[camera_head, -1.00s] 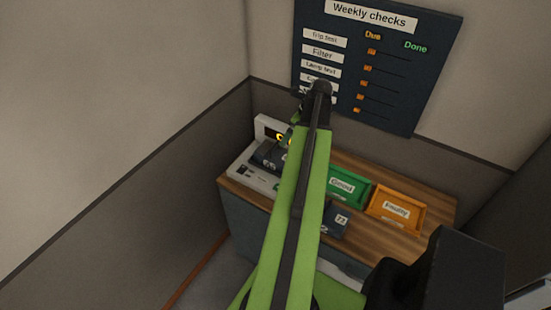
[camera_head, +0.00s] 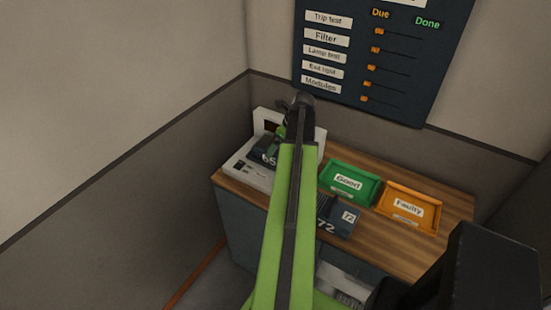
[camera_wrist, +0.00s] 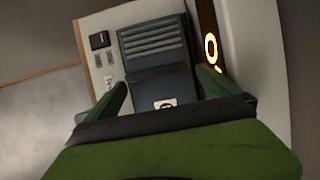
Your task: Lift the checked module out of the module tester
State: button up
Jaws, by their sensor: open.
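The module tester (camera_head: 245,174) is a pale unit with an upright back panel at the desk's left end. A dark module (camera_head: 268,150) marked with a number like 65 sits in it. In the wrist view the module (camera_wrist: 152,45) shows a ribbed top, and the tester (camera_wrist: 100,62) lies around it. A yellow ring (camera_wrist: 210,48) glows on the tester's panel. My gripper (camera_head: 277,142) is over the module. In the wrist view my gripper (camera_wrist: 165,86) is open, with one green finger at each side of the module; I cannot tell whether they touch it.
A green tray (camera_head: 350,195) labelled Good and an orange tray (camera_head: 412,225) labelled Faulty stand to the right on the wooden desk (camera_head: 450,205). Another module (camera_head: 342,218), marked 72, lies in front of the green tray. A wall board (camera_head: 400,60) with sliders hangs behind.

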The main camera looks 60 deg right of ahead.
jog(key=b+x, duration=0.1)
jog(key=x, duration=0.1)
jog(key=shift+f, duration=0.3)
jog(key=shift+r, duration=0.15)
jog(key=c, duration=1.7)
jog(key=shift+c, duration=0.5)
jog(key=shift+r+p, duration=0.15)
jog(key=shift+p, duration=0.15)
